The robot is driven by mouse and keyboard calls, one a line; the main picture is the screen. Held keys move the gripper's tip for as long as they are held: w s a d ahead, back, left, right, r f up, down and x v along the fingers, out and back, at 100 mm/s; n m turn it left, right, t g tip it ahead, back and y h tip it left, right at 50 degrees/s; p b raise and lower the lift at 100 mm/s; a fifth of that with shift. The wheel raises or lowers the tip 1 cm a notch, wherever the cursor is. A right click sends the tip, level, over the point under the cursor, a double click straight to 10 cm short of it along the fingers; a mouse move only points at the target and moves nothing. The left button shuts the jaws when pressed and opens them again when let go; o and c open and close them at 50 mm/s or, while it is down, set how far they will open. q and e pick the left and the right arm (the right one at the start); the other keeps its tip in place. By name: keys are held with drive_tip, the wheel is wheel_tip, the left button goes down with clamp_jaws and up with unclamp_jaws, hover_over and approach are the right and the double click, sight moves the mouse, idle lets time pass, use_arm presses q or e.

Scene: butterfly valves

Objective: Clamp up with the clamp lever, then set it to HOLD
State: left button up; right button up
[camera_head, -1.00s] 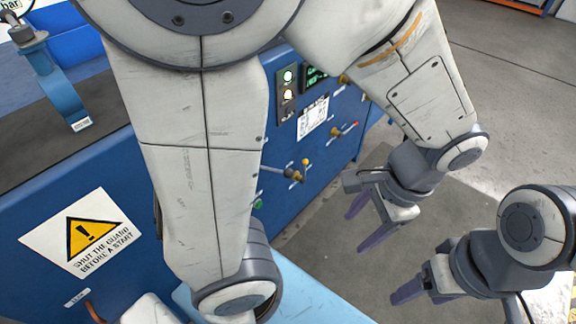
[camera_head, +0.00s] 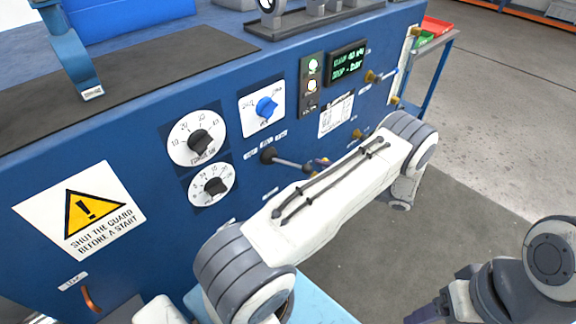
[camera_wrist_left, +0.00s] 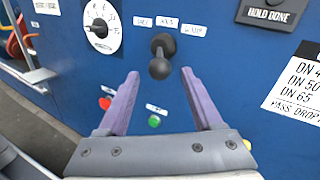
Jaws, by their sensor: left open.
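The clamp lever (camera_head: 268,155) is a dark handle on the blue panel below three small labels, too small to read surely. In the left wrist view the lever (camera_wrist_left: 159,67) points towards the camera with its round dark end between the fingertips. My left gripper (camera_wrist_left: 159,73) is open, its purple fingers on either side of that end with gaps showing. In the head view the left gripper is mostly hidden behind my own arm. My right gripper (camera_head: 428,313) shows only partly at the bottom right edge. A HOLD DONE plate (camera_wrist_left: 268,15) is at the upper right in the wrist view.
A green button (camera_wrist_left: 154,121) and a red button (camera_wrist_left: 105,103) sit below the lever. Two dials (camera_head: 197,141) are left of it, and a blue knob (camera_head: 266,107) is above. A display (camera_head: 346,62) is at upper right. Open floor lies right of the panel.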

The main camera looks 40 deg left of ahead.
sight(274, 159)
use_arm(q)
drive_tip(key=p+x, duration=0.2)
drive_tip(key=x, duration=0.8)
drive_tip(key=shift+a, duration=0.1)
drive_tip(key=shift+c, duration=0.4)
clamp_jaws()
idle(0.8)
